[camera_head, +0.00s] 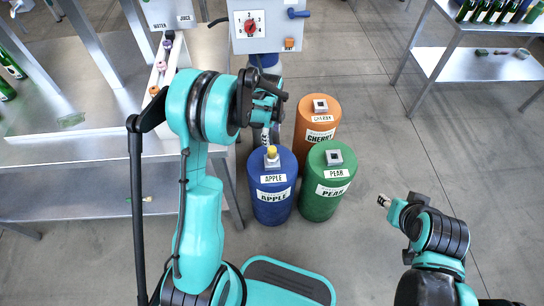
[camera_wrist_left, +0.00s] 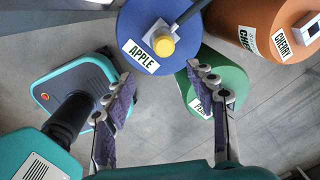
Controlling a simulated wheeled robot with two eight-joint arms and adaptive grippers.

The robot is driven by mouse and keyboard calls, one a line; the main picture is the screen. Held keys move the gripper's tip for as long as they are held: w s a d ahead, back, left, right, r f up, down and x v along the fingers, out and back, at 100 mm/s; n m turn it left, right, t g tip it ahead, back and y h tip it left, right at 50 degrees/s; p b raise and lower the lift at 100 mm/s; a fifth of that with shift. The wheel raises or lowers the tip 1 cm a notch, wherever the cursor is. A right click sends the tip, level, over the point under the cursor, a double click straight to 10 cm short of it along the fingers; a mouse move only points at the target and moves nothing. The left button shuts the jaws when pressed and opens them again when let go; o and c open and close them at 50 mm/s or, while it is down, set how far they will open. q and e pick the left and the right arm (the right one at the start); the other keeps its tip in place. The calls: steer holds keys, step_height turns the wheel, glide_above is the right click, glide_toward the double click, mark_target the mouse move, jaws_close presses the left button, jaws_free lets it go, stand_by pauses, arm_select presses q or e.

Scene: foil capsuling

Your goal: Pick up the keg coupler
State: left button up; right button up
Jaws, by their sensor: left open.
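The keg coupler (camera_head: 271,153), with a yellow cap and a grey metal body, sits upright on the blue APPLE keg (camera_head: 272,207). It also shows at the top of the left wrist view (camera_wrist_left: 160,43), with a dark bar or hose running from it to the upper right. My left gripper (camera_wrist_left: 158,75) is open and empty. Its fingers are apart, just short of the coupler in that view and not touching it. In the head view it hangs over the back of the blue keg, partly hidden by its own arm. My right gripper (camera_head: 384,201) is far to the right, small, its jaws unclear.
The green PEAR keg (camera_head: 320,205) and orange CHERRY keg (camera_head: 302,137) stand close beside the blue one. A control box (camera_head: 268,25) with a red dial is behind them. A metal table (camera_head: 70,190) is on the left, a bottle shelf (camera_head: 485,65) at upper right. Floor right of the kegs is clear.

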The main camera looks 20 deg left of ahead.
mark_target(272, 148)
arm_select(q)
steer(key=f, duration=0.2)
steer(key=f+m+b, duration=0.1)
steer(key=f, duration=0.2)
steer(key=w+f+m, duration=0.1)
steer(key=f, duration=0.2)
steer(key=shift+a+g, duration=0.3)
steer(key=f+b, duration=0.2)
steer(key=f, duration=0.1)
steer(key=w+f+b, duration=0.1)
steer(key=f, duration=0.1)
steer(key=shift+s, duration=0.1)
steer(key=shift+r, duration=0.1)
jaws_close()
